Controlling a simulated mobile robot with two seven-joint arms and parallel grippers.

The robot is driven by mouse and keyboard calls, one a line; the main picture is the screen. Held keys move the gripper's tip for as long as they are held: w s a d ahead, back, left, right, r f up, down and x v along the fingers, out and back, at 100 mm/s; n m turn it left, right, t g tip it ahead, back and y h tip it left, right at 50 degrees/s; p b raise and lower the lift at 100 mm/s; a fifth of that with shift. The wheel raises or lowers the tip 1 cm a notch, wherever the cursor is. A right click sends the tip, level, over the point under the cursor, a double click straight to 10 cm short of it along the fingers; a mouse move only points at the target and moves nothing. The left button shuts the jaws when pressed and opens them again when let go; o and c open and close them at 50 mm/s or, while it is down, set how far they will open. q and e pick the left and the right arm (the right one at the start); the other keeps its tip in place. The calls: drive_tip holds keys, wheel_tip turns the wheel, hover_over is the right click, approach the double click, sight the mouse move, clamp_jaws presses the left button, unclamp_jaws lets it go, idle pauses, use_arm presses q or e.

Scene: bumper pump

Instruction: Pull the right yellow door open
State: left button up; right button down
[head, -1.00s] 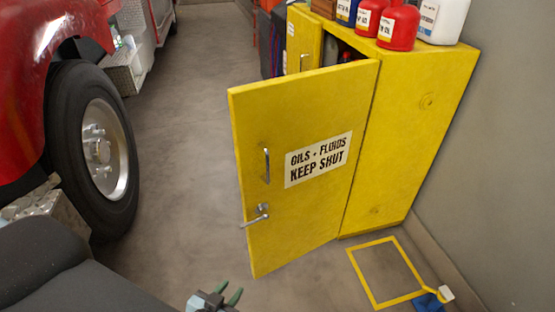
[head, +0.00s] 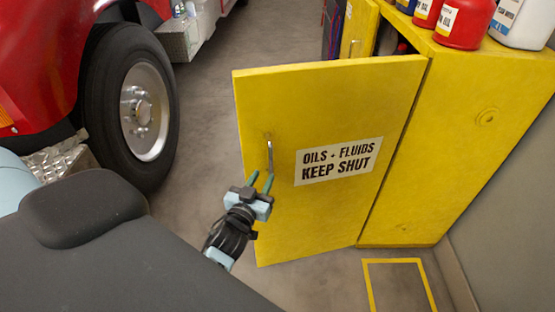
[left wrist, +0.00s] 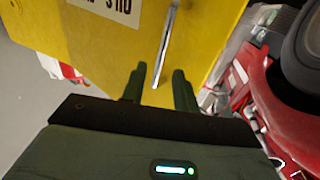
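The right yellow door (head: 330,215) stands ajar, swung out from the yellow cabinet (head: 465,130). It carries a white label reading "OILS - FLUIDS KEEP SHUT" and an upright metal handle (head: 269,157) near its free edge. My left gripper (head: 261,182) is just below the handle in the head view, fingers parted and empty. The door latch below the handle is hidden behind my gripper. My right gripper is not in view.
A red vehicle (head: 50,60) with a large tire (head: 105,110) stands at the left. Red and white containers (head: 463,22) stand on the cabinet top. A yellow floor outline (head: 372,285) lies before the cabinet. Bare floor lies between vehicle and door.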

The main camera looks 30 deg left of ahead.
sight(270, 163)
use_arm(q)
drive_tip(key=shift+a, duration=0.1)
drive_tip(key=shift+x, duration=3.85)
clamp_jaws()
